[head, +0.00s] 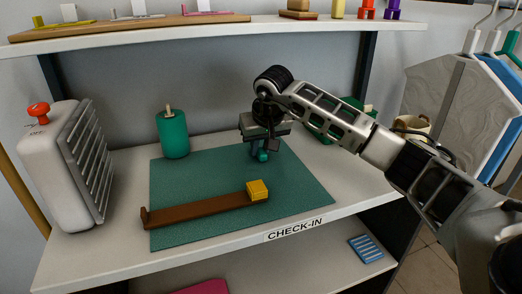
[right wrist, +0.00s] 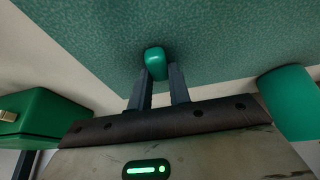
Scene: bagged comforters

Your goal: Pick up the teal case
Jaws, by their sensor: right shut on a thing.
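The teal case (head: 263,157) is a small rounded piece over the back right part of the teal mat (head: 215,170). My right gripper (head: 259,150) points down and is shut on it. In the right wrist view the teal case (right wrist: 154,60) sits between the tips of the two dark fingers (right wrist: 157,82), with part of it sticking out past them. I cannot tell whether it touches the mat or hangs just above it. My left gripper is not in view.
A brown bar with a yellow block (head: 257,190) lies on the mat in front. A teal canister (head: 173,136) stands at the back left, a white ribbed unit (head: 55,160) further left. A green box (right wrist: 40,118) is partly behind my arm in the head view. A shelf (head: 130,32) hangs above.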

